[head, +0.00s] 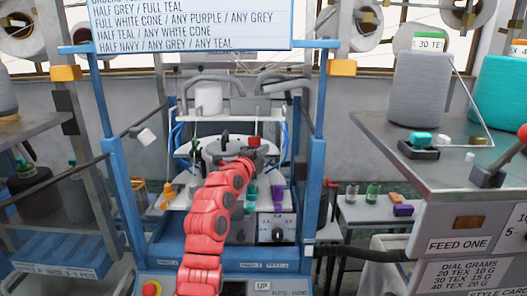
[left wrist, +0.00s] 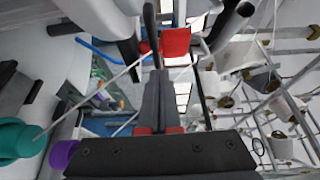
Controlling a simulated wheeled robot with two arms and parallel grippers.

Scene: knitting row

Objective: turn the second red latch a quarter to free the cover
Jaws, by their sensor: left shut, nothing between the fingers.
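My left arm reaches up the middle of the head view into the blue-framed knitting machine. Its gripper (head: 257,152) is small and dark there, at the right part of a pale rounded plate (head: 186,150). In the left wrist view the gripper (left wrist: 160,75) is shut and empty. A red block (left wrist: 176,42), which looks like a latch, lies just beyond the fingertips. I cannot tell whether they touch. The cover is not clearly distinguishable. My right gripper is not in view.
Blue posts (head: 316,150) flank the work area, and a sign (head: 190,25) hangs across the top. A grey feed table (head: 450,150) with yarn cones stands at the right. Teal and purple cones (left wrist: 62,153) are close by at the left wrist view's lower left.

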